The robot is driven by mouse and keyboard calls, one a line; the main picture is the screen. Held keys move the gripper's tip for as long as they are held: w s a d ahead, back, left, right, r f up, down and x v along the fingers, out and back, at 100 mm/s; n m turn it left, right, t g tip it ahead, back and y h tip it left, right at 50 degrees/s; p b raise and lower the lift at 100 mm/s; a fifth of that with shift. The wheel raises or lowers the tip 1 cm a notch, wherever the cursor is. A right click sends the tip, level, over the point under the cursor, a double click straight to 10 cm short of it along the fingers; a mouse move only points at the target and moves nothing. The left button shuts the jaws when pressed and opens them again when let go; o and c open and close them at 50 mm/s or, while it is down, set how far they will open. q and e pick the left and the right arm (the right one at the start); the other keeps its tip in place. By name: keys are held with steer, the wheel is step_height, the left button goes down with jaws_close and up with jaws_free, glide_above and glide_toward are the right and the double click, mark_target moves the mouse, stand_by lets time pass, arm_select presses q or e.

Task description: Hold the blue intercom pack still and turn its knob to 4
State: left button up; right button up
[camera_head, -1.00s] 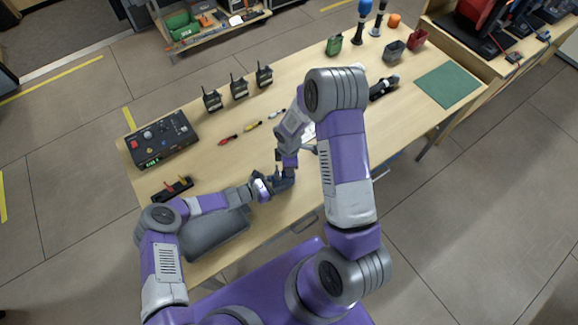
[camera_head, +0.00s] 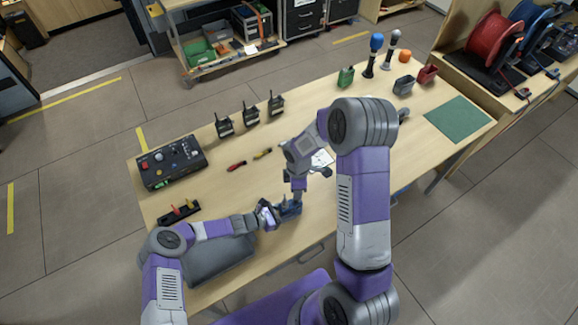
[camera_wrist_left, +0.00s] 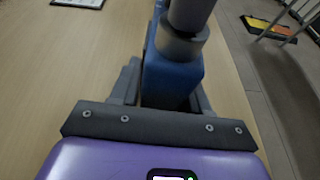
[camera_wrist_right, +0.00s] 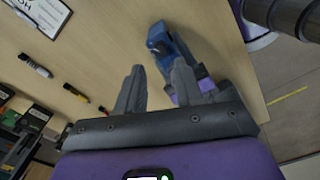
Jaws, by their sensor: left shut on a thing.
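The blue intercom pack (camera_head: 291,208) is near the table's front edge, gripped by my left gripper (camera_head: 281,211). In the left wrist view the blue pack (camera_wrist_left: 172,82) sits between the left fingers, partly covered by a grey cylindrical part; I cannot tell whether that part is mine. My right gripper (camera_head: 298,191) is above the pack, pointing down. In the right wrist view its fingers (camera_wrist_right: 158,72) are apart with nothing between them. The blue pack (camera_wrist_right: 163,38) lies just beyond their tips, with a dark round top. The knob's setting cannot be read.
A grey padded mat or case (camera_head: 215,258) lies left of the pack. Several radios (camera_head: 250,112), a control box (camera_head: 172,162) and markers (camera_head: 237,166) stand or lie farther back. A clipboard (camera_head: 322,158) lies behind my right arm. A green mat (camera_head: 458,118) is at the right.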

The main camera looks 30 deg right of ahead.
arm_select(q)
steer(key=o, duration=1.2)
steer(key=shift+a, duration=0.1)
